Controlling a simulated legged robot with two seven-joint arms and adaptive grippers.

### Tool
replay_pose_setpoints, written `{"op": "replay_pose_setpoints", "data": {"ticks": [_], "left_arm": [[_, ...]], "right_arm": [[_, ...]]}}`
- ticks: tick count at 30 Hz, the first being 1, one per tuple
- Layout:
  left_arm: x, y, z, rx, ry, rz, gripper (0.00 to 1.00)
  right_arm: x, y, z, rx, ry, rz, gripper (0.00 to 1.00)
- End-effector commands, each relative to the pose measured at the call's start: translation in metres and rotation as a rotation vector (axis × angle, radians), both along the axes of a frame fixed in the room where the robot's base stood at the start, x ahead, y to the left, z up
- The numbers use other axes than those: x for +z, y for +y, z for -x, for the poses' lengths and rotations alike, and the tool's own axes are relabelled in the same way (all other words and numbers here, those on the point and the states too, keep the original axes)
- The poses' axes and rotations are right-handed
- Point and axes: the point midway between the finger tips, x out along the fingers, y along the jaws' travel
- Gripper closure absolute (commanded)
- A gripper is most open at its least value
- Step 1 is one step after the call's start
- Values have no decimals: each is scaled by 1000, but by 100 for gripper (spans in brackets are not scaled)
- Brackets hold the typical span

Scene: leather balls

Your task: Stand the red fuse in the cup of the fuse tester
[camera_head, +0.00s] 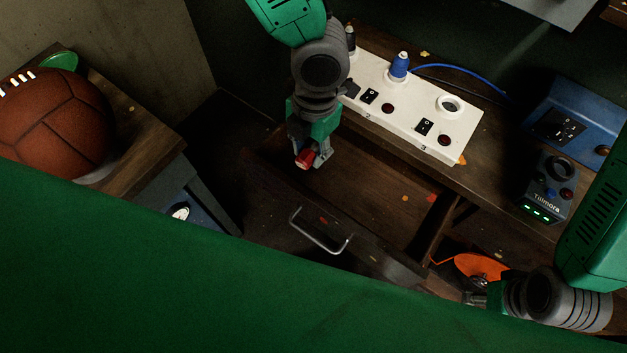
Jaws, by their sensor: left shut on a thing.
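The red fuse (304,158) is between the fingers of my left gripper (312,161), which is shut on it. The gripper points down, and the fuse is over the open drawer, apart from the tester. A dark box marked Tillmora (548,187), with a round black cup at its top and lit green lights, stands on the bench at the right; it looks like the fuse tester. The cup looks empty. My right gripper (474,298) is low at the right, beside an orange thing; its fingers are small and partly hidden, so its opening is unclear.
A white socket strip (440,135) with blue and black plugs lies along the bench. A blue device (572,122) stands behind the tester. The open drawer (385,205) has a metal handle. An orange disc (480,267) lies lower right. A brown leather ball (50,130) rests at the left.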

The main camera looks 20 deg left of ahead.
Motion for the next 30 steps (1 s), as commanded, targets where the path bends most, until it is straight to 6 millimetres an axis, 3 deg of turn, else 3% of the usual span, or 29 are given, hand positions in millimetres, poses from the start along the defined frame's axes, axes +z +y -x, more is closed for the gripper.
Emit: {"op": "replay_pose_setpoints", "data": {"ticks": [3, 9, 17, 24, 30], "left_arm": [[-37, 0, 2, 0, 4, -3, 100], [-83, 0, 1, 0, 2, -2, 100], [-107, 0, 1, 1, 1, -1, 100], [-142, 0, 1, 1, 2, -1, 100], [-149, 0, 0, 2, -1, 0, 100]], "right_arm": [[-5, 0, 0, 0, 0, 0, 60], [-9, 0, 0, 0, 0, 0, 60], [-10, 0, 0, 0, 0, 0, 60], [-8, 0, 0, 0, 0, 0, 60], [-8, 0, 0, 0, 0, 0, 60]]}}
